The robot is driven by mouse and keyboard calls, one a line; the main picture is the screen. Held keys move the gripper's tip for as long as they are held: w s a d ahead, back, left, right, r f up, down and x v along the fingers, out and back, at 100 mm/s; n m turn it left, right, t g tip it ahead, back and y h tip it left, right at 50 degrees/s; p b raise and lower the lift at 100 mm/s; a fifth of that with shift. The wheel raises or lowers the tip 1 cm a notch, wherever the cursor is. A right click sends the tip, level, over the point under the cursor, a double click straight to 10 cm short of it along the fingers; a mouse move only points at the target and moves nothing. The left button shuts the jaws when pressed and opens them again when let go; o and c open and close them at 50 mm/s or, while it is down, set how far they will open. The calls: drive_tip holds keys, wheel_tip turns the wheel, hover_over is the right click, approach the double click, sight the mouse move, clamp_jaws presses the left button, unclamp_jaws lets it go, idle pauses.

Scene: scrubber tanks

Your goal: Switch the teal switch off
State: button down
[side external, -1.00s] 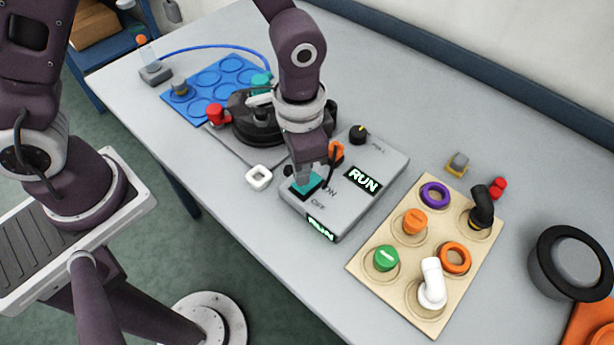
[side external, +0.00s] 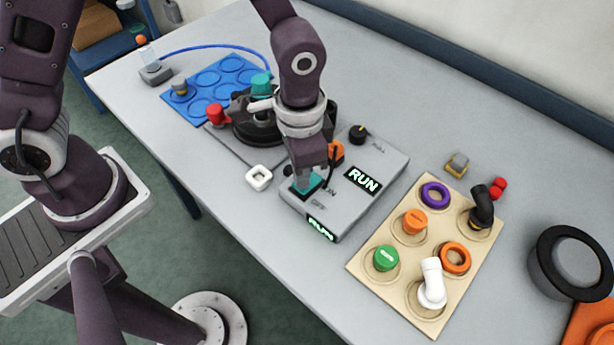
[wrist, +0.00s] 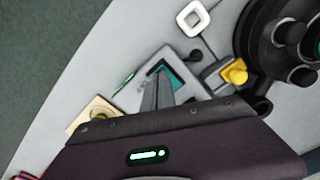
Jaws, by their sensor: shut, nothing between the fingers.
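The teal switch (side external: 306,184) is on the left part of a grey control box (side external: 330,212), beside printed ON and OFF marks. The box's two displays (side external: 363,180) are lit and read RUN. My gripper (side external: 312,176) is shut and empty, pointing down at the switch and partly covering it. I cannot tell whether the fingertips touch it. In the wrist view the shut fingers (wrist: 160,100) reach over the box beside the teal switch (wrist: 169,76), which shows only in part. The switch's exact tilt is hidden.
A black knob (side external: 358,133) and an orange part (side external: 336,151) stand on the box close to my gripper. A black round tank unit (side external: 254,128) is behind it. A white square ring (side external: 259,178) lies left. A wooden tray (side external: 388,287) with several fittings is right.

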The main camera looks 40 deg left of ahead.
drive_tip(key=shift+f, duration=0.45)
drive_tip(key=shift+r, duration=3.5)
drive_tip(key=s+a+r+n+t, duration=0.3)
drive_tip(key=s+a+r, duration=0.1)
drive_tip(key=a+r, duration=0.75)
drive_tip(key=s+a+r+n+t, duration=0.2)
drive_tip(key=s+a+r+n, duration=0.1)
drive_tip(key=s, duration=0.6)
drive_tip(key=shift+a+r+t, duration=0.2)
drive_tip(key=shift+r+t, duration=0.1)
drive_tip(key=shift+r, duration=0.4)
